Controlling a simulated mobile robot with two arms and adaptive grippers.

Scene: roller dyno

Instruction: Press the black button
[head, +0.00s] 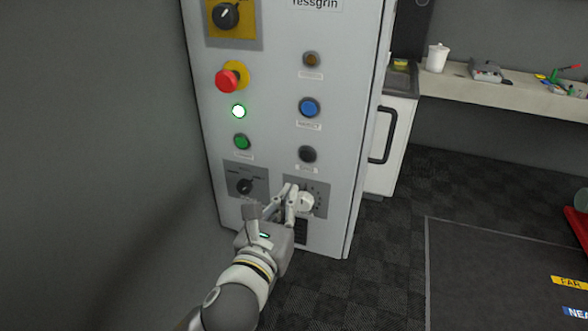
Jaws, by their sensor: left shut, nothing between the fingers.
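The black button (307,154) is a round button with a small label below it, low on the right column of the light grey control cabinet (275,140). My left gripper (294,188) comes up from the bottom. It is shut and empty, in front of the cabinet's lower part, below and slightly left of the black button. It appears beside a white knob (306,201); whether it touches the knob I cannot tell. My right gripper is not in view.
Above the black button are a blue button (309,107) and an amber one (311,59). A shelf (500,95) stands right.

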